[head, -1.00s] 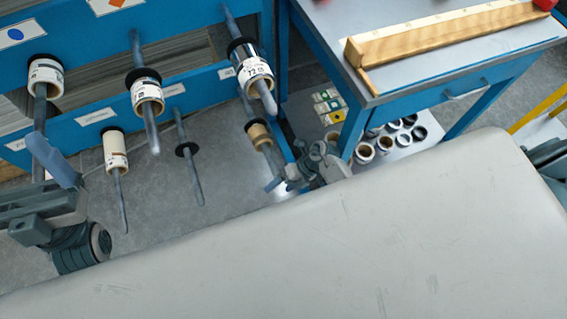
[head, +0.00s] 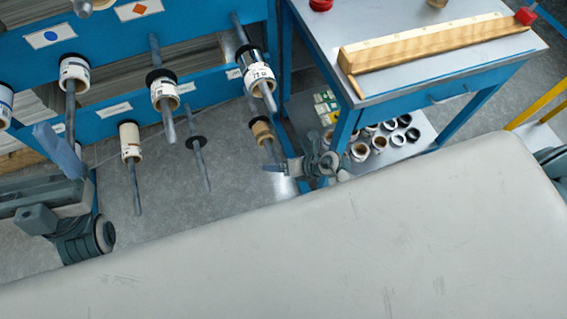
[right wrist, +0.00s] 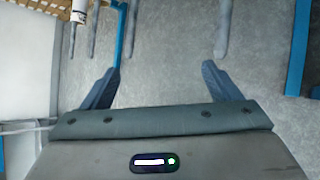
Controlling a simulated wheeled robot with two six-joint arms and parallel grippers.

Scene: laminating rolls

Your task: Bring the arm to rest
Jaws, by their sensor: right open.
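My right gripper (right wrist: 162,72) is open and empty in the right wrist view, its two blue fingers wide apart above grey floor. In the head view my right gripper (head: 277,167) is small, beyond the pale body surface, close to the rack's lower right corner and the table leg. My left gripper (head: 58,150) is at the left, in front of the rack; only one blue finger shows clearly, so its opening is hidden.
The blue rack (head: 115,120) has pegs, several holding rolls, such as a white roll (head: 258,78) and a tan-cored roll (head: 262,130). A blue-legged table (head: 420,75) carries a wooden ruler block (head: 435,47). Rings (head: 370,140) lie on its lower shelf.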

